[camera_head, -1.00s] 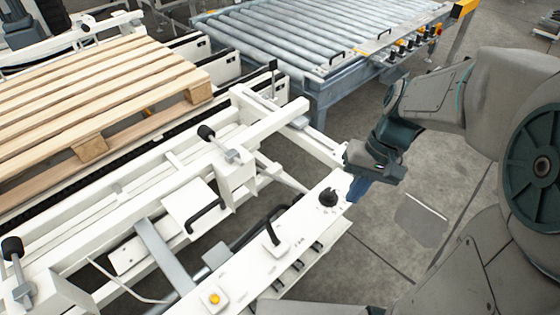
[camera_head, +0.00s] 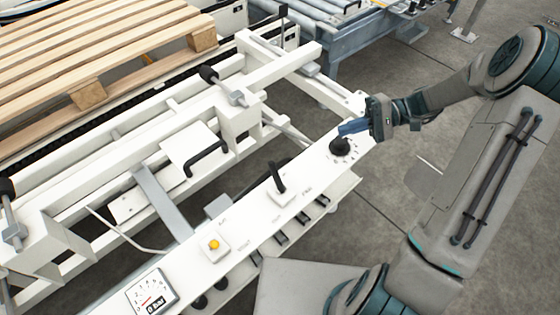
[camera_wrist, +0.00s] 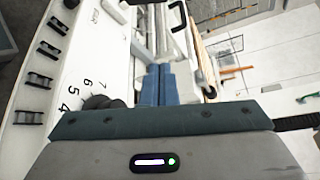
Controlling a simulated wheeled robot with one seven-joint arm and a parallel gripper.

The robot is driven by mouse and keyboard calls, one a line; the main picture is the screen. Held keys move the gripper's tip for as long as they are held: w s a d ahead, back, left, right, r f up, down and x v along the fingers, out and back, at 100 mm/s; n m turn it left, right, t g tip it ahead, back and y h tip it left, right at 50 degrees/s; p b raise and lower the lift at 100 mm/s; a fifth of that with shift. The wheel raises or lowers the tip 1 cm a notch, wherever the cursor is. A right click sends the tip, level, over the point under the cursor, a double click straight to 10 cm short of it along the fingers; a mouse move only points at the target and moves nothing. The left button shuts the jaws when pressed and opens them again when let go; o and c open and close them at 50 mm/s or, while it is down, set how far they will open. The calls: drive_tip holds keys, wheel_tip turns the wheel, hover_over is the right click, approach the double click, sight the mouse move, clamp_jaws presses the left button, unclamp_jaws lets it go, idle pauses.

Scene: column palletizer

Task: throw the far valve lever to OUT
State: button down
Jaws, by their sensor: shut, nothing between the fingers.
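The white control panel (camera_head: 235,235) runs diagonally through the head view. A black lever (camera_head: 278,184) stands up from its middle, with small lettering beside it. Two black ball-ended levers sit on the white frame: a far one (camera_head: 208,75) and a near one (camera_head: 7,188) at the left edge. I cannot tell for sure which is the named far valve lever, or read its setting. My gripper (camera_head: 345,128) has its blue fingers together and empty, just above the black round knob (camera_head: 340,147) at the panel's far end. The closed fingers (camera_wrist: 158,85) also show in the wrist view.
A yellow button (camera_head: 213,244) and a pressure gauge (camera_head: 152,296) are on the panel's nearer part. A black U-shaped handle (camera_head: 207,160) lies left of the lever. A wooden pallet (camera_head: 100,60) fills the upper left. Grey floor is open at right.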

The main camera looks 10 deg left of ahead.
sight(277, 178)
drive_tip(key=shift+s+d+r+b+x, duration=0.2)
drive_tip(key=shift+s+x, duration=0.4)
drive_tip(key=shift+x, duration=2.5)
drive_tip(key=shift+s+d+r+b+x, duration=0.15)
drive_tip(key=shift+s+x, duration=0.45)
drive_tip(key=shift+x, duration=2.55)
drive_tip(key=shift+s+d+r+b+x, duration=0.1)
drive_tip(key=shift+s+d+r+x, duration=0.3)
drive_tip(key=shift+x, duration=2.7)
drive_tip(key=shift+s+f, duration=0.15)
drive_tip(key=shift+s+a+b, duration=0.1)
drive_tip(key=shift+b, duration=0.2)
